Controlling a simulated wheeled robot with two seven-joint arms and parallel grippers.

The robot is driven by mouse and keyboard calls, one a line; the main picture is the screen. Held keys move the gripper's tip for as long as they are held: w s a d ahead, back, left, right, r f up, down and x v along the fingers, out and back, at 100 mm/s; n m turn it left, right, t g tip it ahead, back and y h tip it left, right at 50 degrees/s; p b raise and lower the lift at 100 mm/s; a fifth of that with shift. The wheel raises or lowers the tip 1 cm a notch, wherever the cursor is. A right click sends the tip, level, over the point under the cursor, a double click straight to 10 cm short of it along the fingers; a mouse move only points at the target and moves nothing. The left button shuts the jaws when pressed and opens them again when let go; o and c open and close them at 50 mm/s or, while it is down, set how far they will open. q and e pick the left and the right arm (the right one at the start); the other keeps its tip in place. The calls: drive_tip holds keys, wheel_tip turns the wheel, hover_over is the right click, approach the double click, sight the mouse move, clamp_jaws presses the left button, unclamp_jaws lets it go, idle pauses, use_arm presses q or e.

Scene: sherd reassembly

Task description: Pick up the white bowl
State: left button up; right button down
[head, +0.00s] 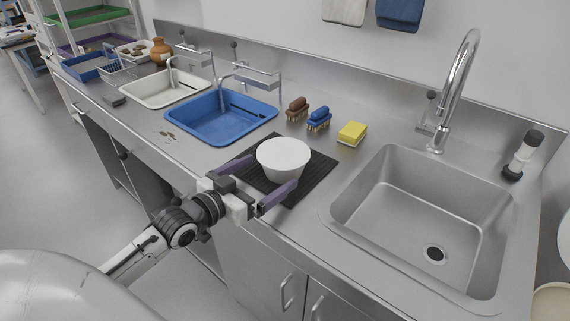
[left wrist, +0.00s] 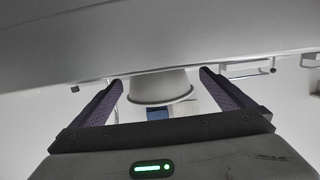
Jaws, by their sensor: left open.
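The white bowl (head: 284,157) sits on a black ribbed mat (head: 318,172) on the steel counter, left of the sink. My left gripper (head: 257,178) is open, with one purple-grey finger on the left of the bowl and the other at its front right. In the left wrist view the bowl (left wrist: 160,86) shows between the two fingers of the gripper (left wrist: 170,85), beyond the palm. Whether the fingers touch it cannot be told. My right gripper is not in view.
A steel sink (head: 415,215) with a tall tap (head: 458,90) lies to the right. A yellow sponge (head: 352,133), blue brush (head: 319,120) and brown brush (head: 297,108) stand behind the mat. A blue basin (head: 210,125) and white basin (head: 160,92) are to the left.

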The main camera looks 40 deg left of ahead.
sight(284, 161)
use_arm(q)
drive_tip(key=w, duration=0.4)
drive_tip(key=shift+d+f, duration=0.15)
drive_tip(key=shift+d, duration=0.25)
drive_tip(key=c, duration=1.1)
